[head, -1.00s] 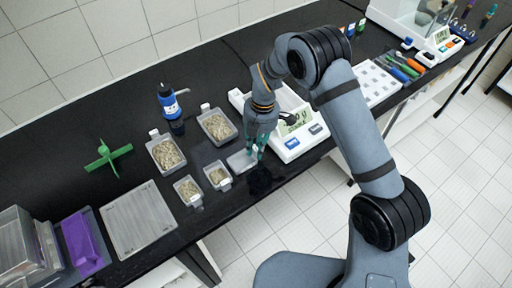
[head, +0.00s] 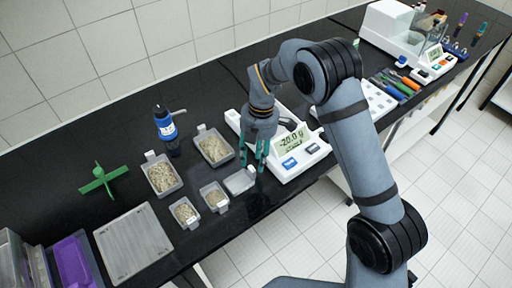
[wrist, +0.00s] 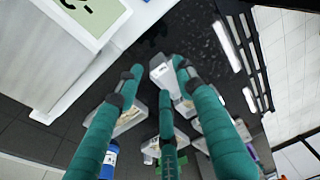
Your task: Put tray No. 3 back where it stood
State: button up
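A small grey tray (head: 240,181) stands on the black bench at the right end of the front row of small trays, beside the scale. Its inside looks pale, with no grain I can make out. In the wrist view this tray (wrist: 165,82) shows beyond my fingertips with a pale tab; I cannot read a number on it. My gripper (head: 253,166) is over the tray's back right side, pointing down. Its fingers are spread, and nothing is visibly held in the wrist view (wrist: 155,80). The scale (head: 302,157) reads -20.0 g.
Two small grain-filled trays (head: 214,197) (head: 185,213) stand to the left, with larger filled trays (head: 162,174) (head: 213,147) behind. The bench front edge is close.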

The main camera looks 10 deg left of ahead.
notch_tip(320, 180, up, 7)
jog(key=shift+w+d+b, duration=0.25)
jog(key=shift+w+b, duration=0.1)
jog(key=shift+b, duration=0.05)
